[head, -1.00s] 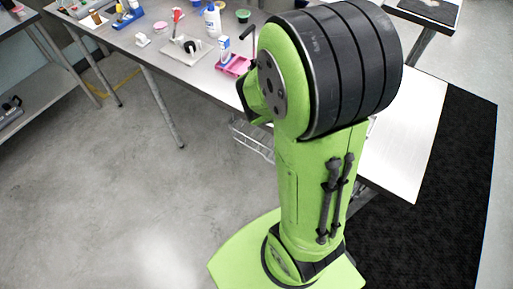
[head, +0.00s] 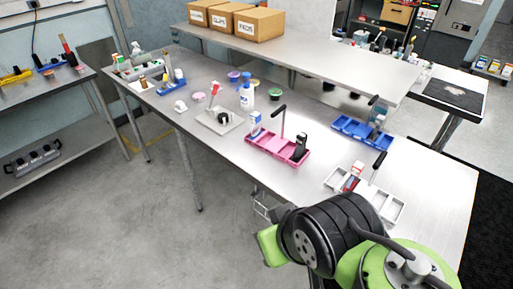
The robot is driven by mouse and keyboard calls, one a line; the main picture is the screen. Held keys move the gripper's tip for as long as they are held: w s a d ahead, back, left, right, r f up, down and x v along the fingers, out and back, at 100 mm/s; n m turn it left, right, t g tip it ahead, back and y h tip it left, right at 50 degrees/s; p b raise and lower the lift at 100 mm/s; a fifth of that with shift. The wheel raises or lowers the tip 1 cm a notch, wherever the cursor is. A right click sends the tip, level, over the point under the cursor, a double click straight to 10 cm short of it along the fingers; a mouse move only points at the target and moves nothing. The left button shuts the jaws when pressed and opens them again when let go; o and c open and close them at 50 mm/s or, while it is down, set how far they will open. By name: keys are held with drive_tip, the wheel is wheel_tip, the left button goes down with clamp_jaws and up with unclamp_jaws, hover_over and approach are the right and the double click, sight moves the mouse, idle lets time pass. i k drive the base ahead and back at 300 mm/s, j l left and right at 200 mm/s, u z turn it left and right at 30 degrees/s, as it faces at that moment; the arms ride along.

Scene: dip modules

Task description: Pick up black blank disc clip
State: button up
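I cannot tell for sure which thing is the black blank disc clip. A small black round piece (head: 224,117) sits on a flat whitish plate (head: 213,122) on the table. A black upright object (head: 300,146) stands in the right end of the pink tray (head: 262,144), and it could also be a clip. Both are small in the head view. My arm's black and green links fill the bottom right, in front of the table edge. My gripper's fingers do not show.
The steel table (head: 240,165) also holds a blue tray (head: 362,133), a grey-white tray (head: 391,205), a white bottle (head: 247,97) and small cups. A raised shelf (head: 300,55) with cardboard boxes (head: 256,24) runs behind. Bare table lies at the right.

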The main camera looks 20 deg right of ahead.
sight(301, 138)
drive_tip(key=i+j+z, duration=1.1)
drive_tip(key=i+l, duration=0.05)
